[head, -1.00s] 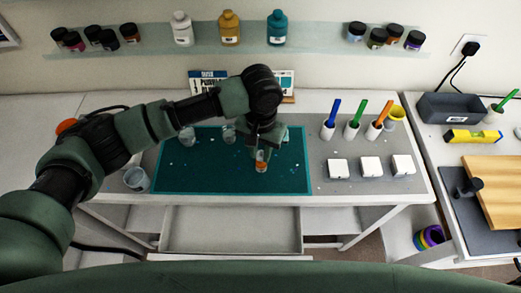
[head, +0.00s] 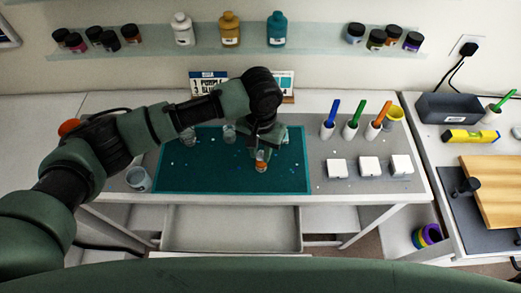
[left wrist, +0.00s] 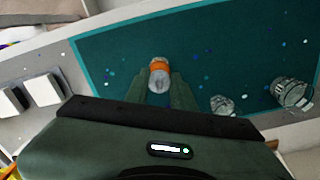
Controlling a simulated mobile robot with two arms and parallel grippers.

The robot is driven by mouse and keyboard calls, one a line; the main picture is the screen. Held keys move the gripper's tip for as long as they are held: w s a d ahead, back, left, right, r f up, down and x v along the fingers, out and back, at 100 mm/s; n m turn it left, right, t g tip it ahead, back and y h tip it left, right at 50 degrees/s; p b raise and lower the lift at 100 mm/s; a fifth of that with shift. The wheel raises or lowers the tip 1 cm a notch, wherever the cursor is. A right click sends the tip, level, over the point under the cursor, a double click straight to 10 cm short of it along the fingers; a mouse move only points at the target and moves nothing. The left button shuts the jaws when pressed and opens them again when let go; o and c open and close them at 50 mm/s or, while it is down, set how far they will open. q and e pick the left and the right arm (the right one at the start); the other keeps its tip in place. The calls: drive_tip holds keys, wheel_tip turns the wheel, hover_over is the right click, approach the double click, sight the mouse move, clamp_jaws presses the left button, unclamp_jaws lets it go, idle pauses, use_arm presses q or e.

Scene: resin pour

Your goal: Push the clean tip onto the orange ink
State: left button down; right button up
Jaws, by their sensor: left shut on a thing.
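My left gripper (head: 261,157) is over the teal mat and shut on a small orange-banded container (head: 262,166). In the left wrist view, the container (left wrist: 159,70) sits between the two fingertips (left wrist: 160,86), with a pale grey end towards the camera and a whitish end beyond the orange band. I cannot tell whether it touches the mat. I cannot make out a separate clean tip. An orange stick (head: 384,110) stands in a white holder at the right, beside green and blue ones. My right gripper is not in view.
The teal mat (head: 220,180) has clear cups (head: 229,133) at its back left. Another clear cup (head: 138,179) stands left of the mat. Three white blocks (head: 369,167) lie to the right. An open drawer (head: 230,228) juts out below the table front.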

use_arm(q)
drive_tip(key=c, duration=0.6)
unclamp_jaws()
drive_tip(key=shift+c, duration=0.2)
drive_tip(key=shift+r, duration=0.1)
wheel_tip(320, 180, up, 5)
drive_tip(key=p, duration=0.5)
drive_tip(key=shift+f+p, duration=0.2)
drive_tip(key=shift+p, duration=0.2)
drive_tip(key=shift+r+p, duration=0.7)
drive_tip(key=shift+r, duration=0.45)
clamp_jaws()
